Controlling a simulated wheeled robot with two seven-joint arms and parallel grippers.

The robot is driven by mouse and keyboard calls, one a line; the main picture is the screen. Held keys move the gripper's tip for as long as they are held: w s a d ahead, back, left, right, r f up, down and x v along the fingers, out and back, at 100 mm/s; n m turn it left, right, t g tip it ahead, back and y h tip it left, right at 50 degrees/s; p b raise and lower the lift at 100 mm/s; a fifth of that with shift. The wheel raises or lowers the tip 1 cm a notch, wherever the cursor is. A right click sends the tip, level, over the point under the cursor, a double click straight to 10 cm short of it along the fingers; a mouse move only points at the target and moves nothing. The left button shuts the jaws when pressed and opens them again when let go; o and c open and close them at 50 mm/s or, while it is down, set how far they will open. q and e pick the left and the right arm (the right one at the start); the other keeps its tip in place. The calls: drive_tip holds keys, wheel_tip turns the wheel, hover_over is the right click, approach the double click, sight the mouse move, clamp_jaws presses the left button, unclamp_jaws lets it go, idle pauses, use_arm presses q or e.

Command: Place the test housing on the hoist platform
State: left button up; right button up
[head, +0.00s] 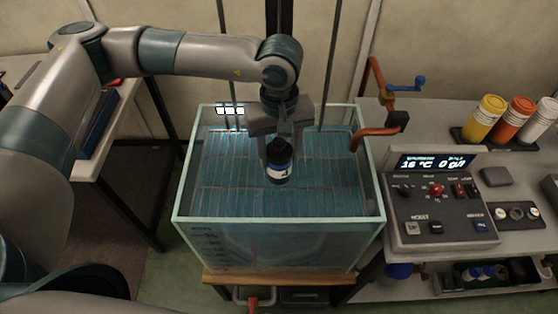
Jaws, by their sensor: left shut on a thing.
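The test housing (279,169) is a small dark cylinder with a blue top and a white label marked with a dark character. My left gripper (279,143) points down from above and is shut on it. It hangs over the middle of the glass tank (372,190). The hoist platform (225,172) shows as a blue slatted surface in the tank, beneath the housing. I cannot tell whether the housing touches it. My right gripper is not in view.
A control panel (440,225) with a lit display stands right of the tank. A crank with a blue handle (405,84) and an orange pipe (375,135) are near the tank's back right corner. Yellow, orange and white bottles (483,118) stand farther right. Thin vertical rods (330,65) rise behind the gripper.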

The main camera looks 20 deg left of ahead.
sight(279, 164)
use_arm(q)
wheel_tip(279, 164, down, 3)
drive_tip(key=shift+r+p, duration=0.2)
drive_tip(key=shift+p, duration=0.6)
drive_tip(key=shift+f, duration=0.45)
drive_tip(key=shift+f, duration=0.15)
drive_tip(key=o, duration=1.4)
